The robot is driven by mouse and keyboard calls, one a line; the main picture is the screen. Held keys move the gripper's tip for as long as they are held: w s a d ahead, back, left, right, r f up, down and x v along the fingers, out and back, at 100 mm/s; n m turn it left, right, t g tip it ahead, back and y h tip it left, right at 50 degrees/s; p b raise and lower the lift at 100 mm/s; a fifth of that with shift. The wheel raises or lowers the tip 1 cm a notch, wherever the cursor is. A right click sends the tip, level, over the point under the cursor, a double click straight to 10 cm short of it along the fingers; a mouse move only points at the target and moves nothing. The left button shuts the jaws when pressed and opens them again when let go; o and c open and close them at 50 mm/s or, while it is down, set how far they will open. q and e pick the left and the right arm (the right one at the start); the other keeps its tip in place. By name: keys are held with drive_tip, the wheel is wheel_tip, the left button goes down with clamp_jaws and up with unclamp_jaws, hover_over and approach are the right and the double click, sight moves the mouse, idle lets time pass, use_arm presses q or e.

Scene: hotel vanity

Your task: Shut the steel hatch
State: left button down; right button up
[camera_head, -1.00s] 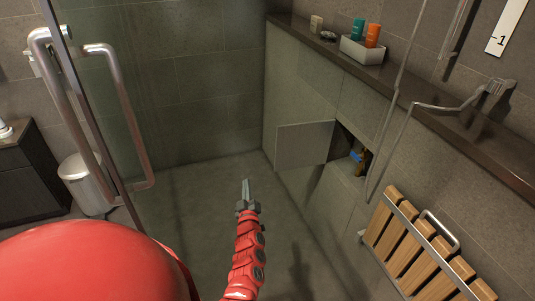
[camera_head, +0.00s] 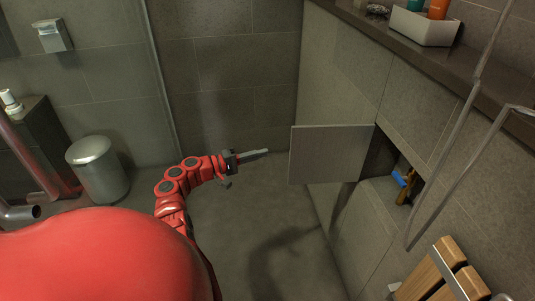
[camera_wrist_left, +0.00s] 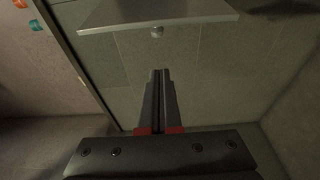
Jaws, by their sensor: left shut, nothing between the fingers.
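The steel hatch (camera_head: 326,154) is a flat grey panel standing open, swung out from the wall to the left of its opening (camera_head: 392,172). A blue item (camera_head: 399,179) and a brownish one sit inside the opening. My left gripper (camera_head: 266,152) is shut and empty, just left of the hatch's free edge and apart from it in the picture. In the left wrist view the shut fingers (camera_wrist_left: 159,76) point toward the panel (camera_wrist_left: 158,12), which crosses the top and has a small round knob (camera_wrist_left: 157,32) at its edge. My right gripper is not in view.
A dark ledge (camera_head: 445,62) above the opening carries a white tray (camera_head: 424,27) with bottles. A slatted wooden seat (camera_head: 440,270) and metal rail are at the lower right. A metal bin (camera_head: 98,168) stands at left. The floor below my gripper is clear.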

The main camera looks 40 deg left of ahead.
use_arm(q)
drive_tip(key=w+d, duration=0.4)
drive_tip(key=d, duration=0.2)
drive_tip(key=shift+d+b, duration=0.3)
drive_tip(key=shift+d, duration=0.05)
drive_tip(key=shift+w, duration=0.1)
idle(0.5)
